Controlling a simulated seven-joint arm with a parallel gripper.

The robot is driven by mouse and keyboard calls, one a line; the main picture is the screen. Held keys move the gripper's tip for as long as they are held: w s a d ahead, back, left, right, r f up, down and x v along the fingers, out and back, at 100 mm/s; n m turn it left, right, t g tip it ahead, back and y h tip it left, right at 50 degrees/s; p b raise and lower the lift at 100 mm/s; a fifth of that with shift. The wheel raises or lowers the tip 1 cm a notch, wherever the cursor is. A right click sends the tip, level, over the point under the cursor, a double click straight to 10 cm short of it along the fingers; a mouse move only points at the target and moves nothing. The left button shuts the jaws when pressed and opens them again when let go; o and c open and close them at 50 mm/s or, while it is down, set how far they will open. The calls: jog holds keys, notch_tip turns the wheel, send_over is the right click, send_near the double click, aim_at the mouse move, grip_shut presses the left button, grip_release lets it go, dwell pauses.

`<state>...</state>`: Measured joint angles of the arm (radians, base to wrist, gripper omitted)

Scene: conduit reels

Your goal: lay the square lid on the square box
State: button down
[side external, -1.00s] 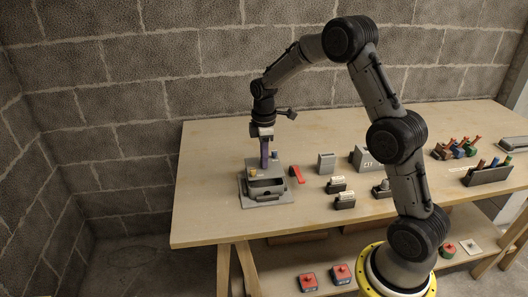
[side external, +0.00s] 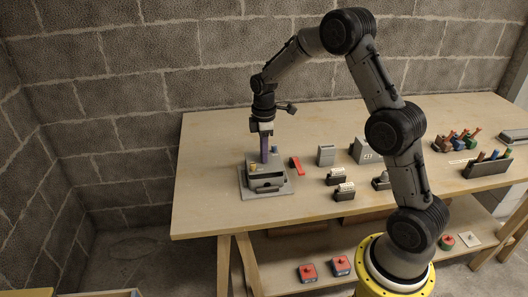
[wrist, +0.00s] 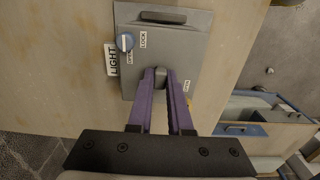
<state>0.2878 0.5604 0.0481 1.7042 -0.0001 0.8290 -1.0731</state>
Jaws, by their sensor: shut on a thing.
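The square lid (side external: 262,161) is a flat grey plate held level above the square box (side external: 268,183). My gripper (side external: 265,160) is shut on the lid's small grey knob. In the wrist view the purple fingers (wrist: 161,80) close around that knob, and the lid (wrist: 190,60) fills the area beneath them. A round blue dial (wrist: 126,42) sits at the lid's left, near labels reading LIGHT and LOCK. The grey box stands on a wider grey base plate (side external: 245,193). The lid covers the box opening; I cannot tell whether it touches the rim.
A red lever-like piece (side external: 296,166) lies just right of the box. Several grey blocks (side external: 326,155) and small labelled units stand farther right. A rack with coloured handles (side external: 488,167) is at the far right. The table left of the box is bare.

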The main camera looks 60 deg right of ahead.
jog(key=shift+f, duration=0.9)
dwell(1.1)
jog(key=c, duration=0.5)
grip_release()
jog(key=shift+r, duration=3.5)
jog(key=shift+a, duration=0.1)
